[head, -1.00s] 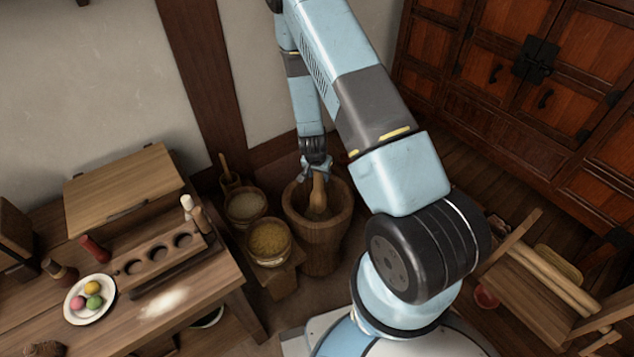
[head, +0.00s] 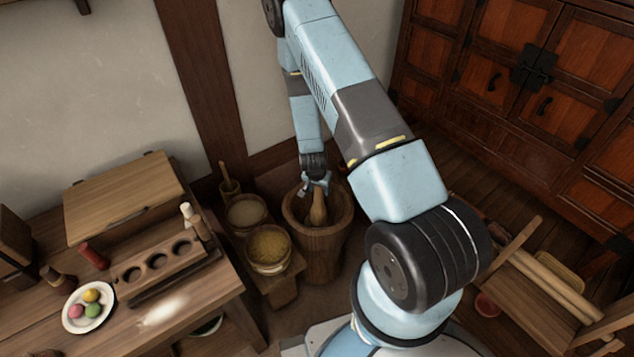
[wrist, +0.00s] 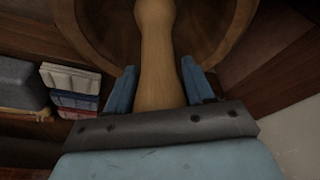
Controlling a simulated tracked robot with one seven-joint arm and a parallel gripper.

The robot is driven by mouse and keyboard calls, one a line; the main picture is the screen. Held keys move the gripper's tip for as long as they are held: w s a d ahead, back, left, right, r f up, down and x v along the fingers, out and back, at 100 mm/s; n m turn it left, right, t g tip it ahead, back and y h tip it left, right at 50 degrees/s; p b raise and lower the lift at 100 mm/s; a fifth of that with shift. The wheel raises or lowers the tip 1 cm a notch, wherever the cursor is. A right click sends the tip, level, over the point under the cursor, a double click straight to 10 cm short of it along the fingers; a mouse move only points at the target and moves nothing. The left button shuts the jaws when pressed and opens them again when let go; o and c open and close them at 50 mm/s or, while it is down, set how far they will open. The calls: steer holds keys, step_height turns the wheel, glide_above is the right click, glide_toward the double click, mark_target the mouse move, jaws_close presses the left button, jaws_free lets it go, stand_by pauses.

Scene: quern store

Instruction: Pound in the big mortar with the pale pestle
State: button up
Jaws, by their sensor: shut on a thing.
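The big wooden mortar (head: 322,247) stands on the floor near the back wall, beyond the table. The pale pestle (head: 318,208) is upright with its lower end inside the mortar's mouth. My gripper (head: 316,184) is shut on the pestle's upper part, just above the mortar's rim. In the wrist view the pale pestle (wrist: 157,60) runs between my two blue fingers (wrist: 157,92) into the round bowl of the mortar (wrist: 215,25). The pestle's lowest tip and what lies in the bowl cannot be made out clearly.
Two tubs of grain, one whitish (head: 246,211) and one yellow (head: 269,247), stand close left of the mortar. A wooden table (head: 215,296) with a plate of coloured balls (head: 88,307) is at left. A red-brown cabinet (head: 520,100) fills the right back.

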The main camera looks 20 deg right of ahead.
steer(key=shift+f, duration=0.95)
steer(key=shift+r, duration=0.1)
step_height(320, 180, up, 8)
steer(key=shift+f, duration=0.1)
step_height(320, 180, up, 9)
stand_by(0.7)
steer(key=shift+w, duration=0.15)
